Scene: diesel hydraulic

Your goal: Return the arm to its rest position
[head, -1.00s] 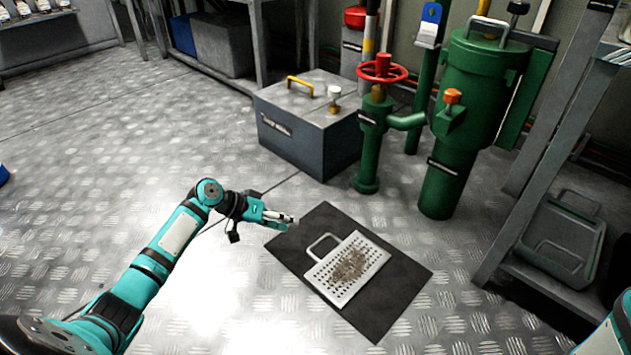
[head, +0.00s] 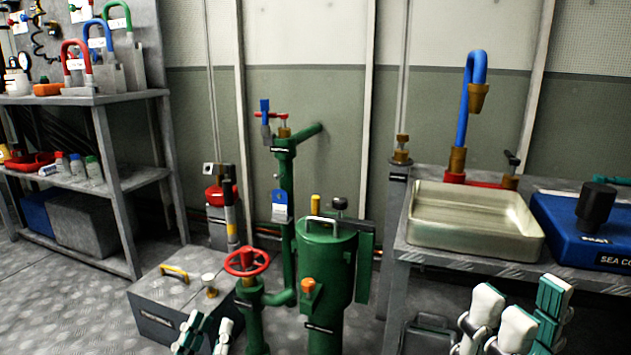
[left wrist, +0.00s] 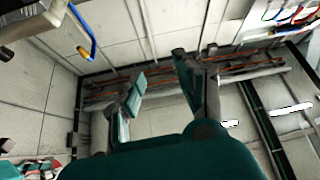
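My left gripper (head: 205,332) shows at the bottom of the head view, in front of the grey box. Its two pale fingers point up and stand apart. In the left wrist view my left gripper (left wrist: 160,85) has its fingers spread with nothing between them, against a wall with pipes. My right gripper (head: 518,305) is at the lower right of the head view, in front of the sink bench, with its white and teal finger parts spread upward. I see nothing held in it. Most of both arms is below the picture.
A grey box (head: 163,314) stands at the lower left, beside a red valve wheel (head: 247,262) and a green filter housing (head: 326,265). A metal sink (head: 474,221) and a blue case (head: 583,232) sit on the right bench. Shelving (head: 118,184) stands at the left.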

